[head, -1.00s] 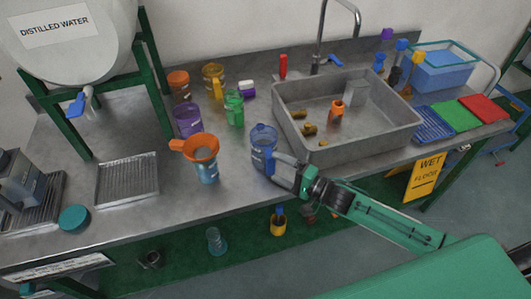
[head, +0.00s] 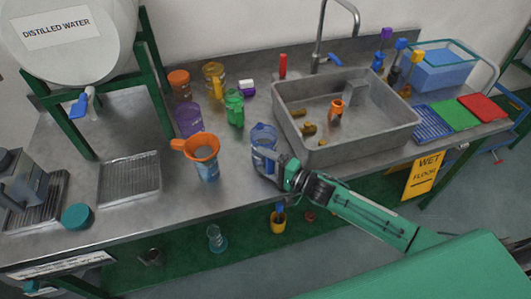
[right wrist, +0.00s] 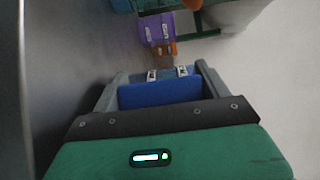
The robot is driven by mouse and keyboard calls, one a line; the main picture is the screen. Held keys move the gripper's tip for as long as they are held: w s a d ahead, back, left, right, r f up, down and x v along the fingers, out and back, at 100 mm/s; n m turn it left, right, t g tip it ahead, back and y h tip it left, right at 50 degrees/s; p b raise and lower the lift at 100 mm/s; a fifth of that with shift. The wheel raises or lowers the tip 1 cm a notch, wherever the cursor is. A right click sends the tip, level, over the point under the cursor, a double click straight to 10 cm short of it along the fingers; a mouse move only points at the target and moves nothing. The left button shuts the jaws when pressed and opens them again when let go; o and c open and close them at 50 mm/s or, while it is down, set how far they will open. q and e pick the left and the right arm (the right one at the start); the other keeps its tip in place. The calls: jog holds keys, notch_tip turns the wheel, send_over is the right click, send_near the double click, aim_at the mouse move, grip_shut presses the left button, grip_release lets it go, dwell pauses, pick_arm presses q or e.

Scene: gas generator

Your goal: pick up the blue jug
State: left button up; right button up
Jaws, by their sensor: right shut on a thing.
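The clear blue jug (head: 264,138) stands upright at the front of the metal bench, left of the sink. My right gripper (head: 268,163) comes in from the right and is shut on the jug's handle side. In the right wrist view a blue part of the jug (right wrist: 160,92) fills the space between my fingers (right wrist: 158,82). The gripper hides the jug's lower front, so I cannot tell whether its base touches the bench. My left gripper is not in view.
A purple jug (head: 188,120) and a green bottle (head: 234,108) stand behind. The sink (head: 346,112) borders the right.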

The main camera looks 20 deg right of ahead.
jog(key=shift+r, duration=0.1)
notch_tip(320, 180, up, 20)
jog(key=shift+b, duration=0.3)
dwell(0.4)
dwell(0.4)
